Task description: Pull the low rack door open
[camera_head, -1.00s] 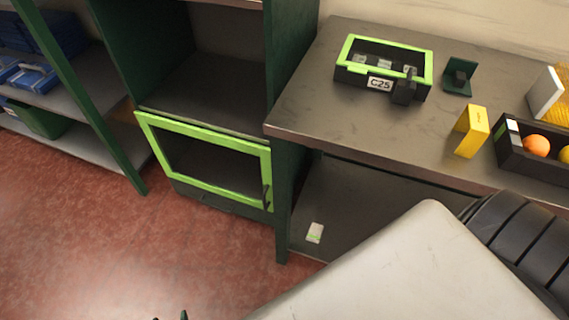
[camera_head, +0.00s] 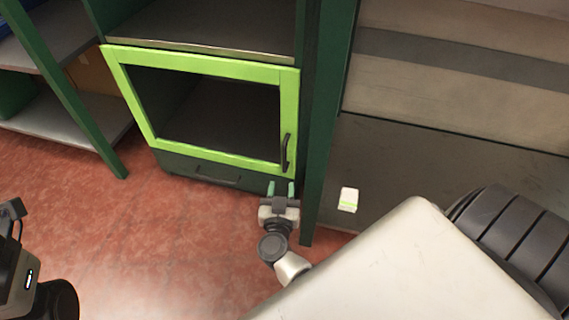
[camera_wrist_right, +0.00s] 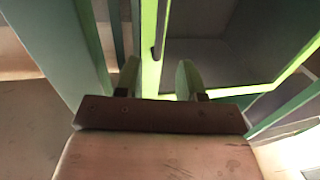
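The low rack door (camera_head: 210,67) has a bright green frame around a dark window and looks shut in the head view. Its dark upright handle (camera_head: 285,152) is on the right side of the frame. My right gripper (camera_head: 281,188) is open and empty, just below and in front of the handle. In the right wrist view its two fingers (camera_wrist_right: 158,80) stand apart, with the green door edge (camera_wrist_right: 151,60) showing beyond the gap and the dark handle (camera_wrist_right: 160,32) ahead. No contact shows. Part of my left arm (camera_head: 30,275) is at the left edge; its fingers are not visible.
A dark green rack post (camera_head: 318,130) stands right of the door. A dark drawer-like panel (camera_head: 200,172) is under the door. Red floor (camera_head: 150,230) in front is clear.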

